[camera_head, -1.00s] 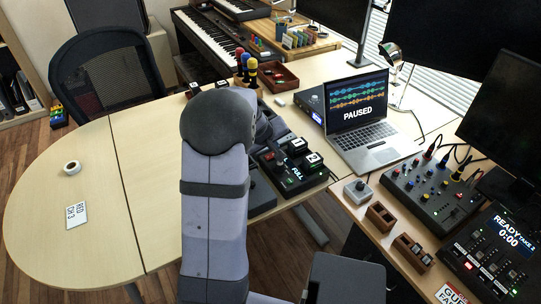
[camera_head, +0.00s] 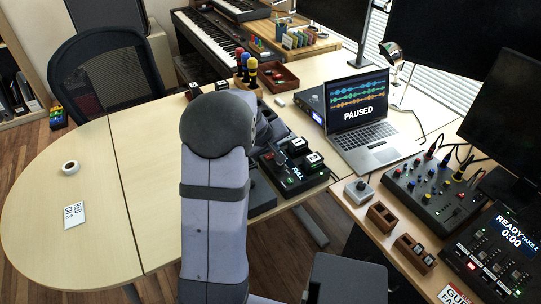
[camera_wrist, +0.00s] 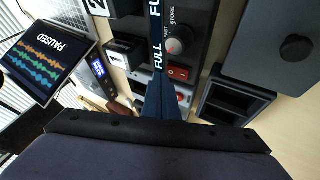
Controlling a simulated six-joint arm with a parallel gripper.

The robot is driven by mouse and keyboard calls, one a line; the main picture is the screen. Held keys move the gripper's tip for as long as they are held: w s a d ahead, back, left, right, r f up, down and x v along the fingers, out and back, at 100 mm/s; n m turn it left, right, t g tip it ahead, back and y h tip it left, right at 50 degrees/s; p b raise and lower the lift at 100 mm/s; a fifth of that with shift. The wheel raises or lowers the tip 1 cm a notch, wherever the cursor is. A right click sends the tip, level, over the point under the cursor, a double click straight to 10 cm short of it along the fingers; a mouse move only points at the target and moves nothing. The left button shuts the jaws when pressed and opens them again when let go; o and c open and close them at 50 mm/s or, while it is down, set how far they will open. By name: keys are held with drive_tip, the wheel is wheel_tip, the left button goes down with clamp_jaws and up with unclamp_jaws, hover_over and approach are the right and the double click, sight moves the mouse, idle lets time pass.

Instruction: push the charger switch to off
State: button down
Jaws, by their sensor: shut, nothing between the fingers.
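The charger is a black box in the head view (camera_head: 296,184), with FULL on its front and batteries marked with numbers on top. The wrist view shows its face (camera_wrist: 205,22) close up, with FULL lettering and a grey knob (camera_wrist: 180,40) by the word STORE. My arm hides most of the gripper in the head view.
The laptop (camera_head: 372,142) showing PAUSED stands right of the charger. A small grey box with a knob (camera_head: 359,192), wooden blocks (camera_head: 381,216) and a mixer (camera_head: 432,192) line the right desk. The left table (camera_head: 105,215) is mostly clear, with a tape roll (camera_head: 70,167).

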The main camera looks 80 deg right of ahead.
drive_tip(key=shift+f, duration=0.25)
drive_tip(key=shift+r, duration=0.1)
idle(0.4)
drive_tip(key=shift+r+p, duration=0.45)
drive_tip(key=shift+r, duration=0.25)
drive_tip(key=shift+r, duration=0.15)
wheel_tip(320, 180, up, 6)
drive_tip(key=p, duration=0.5)
idle(0.4)
